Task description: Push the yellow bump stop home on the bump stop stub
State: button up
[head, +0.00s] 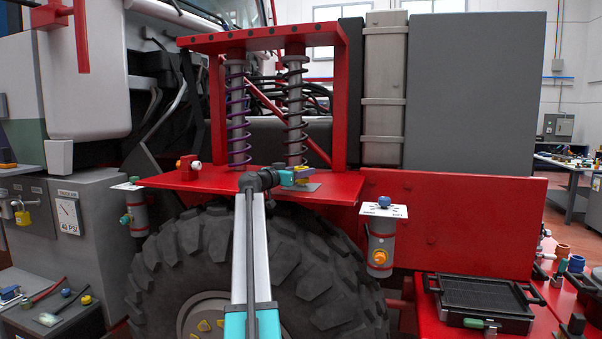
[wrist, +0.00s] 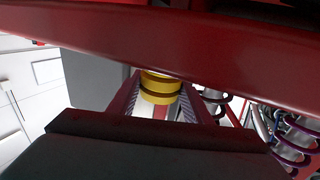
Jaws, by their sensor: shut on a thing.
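The yellow bump stop (wrist: 160,87), a short cylinder with darker bands, sits between the ridged fingers of my gripper (wrist: 160,98) in the wrist view. My gripper is shut on it. The bump stop's upper end in that picture meets the edge of a red beam (wrist: 190,50), which hides what lies beyond.
Two coil-over shocks, with a purple spring (head: 237,115) and a black spring (head: 294,105), stand behind my gripper inside the red frame (head: 340,100). A small red block (head: 187,168) sits left on the red shelf (head: 215,182). The big tyre (head: 180,255) is below.

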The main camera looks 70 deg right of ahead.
jog(key=shift+f+b, duration=0.6)
jog(key=shift+f, duration=0.05)
jog(key=o, duration=1.2)
jog(key=shift+a, duration=0.15)
jog(key=b+v, duration=0.3)
jog(key=v, duration=0.9)
jog(key=shift+a, duration=0.1)
jog(key=shift+w+a, duration=0.25)
jog(key=shift+a, duration=0.35)
jog(key=shift+r, duration=0.15)
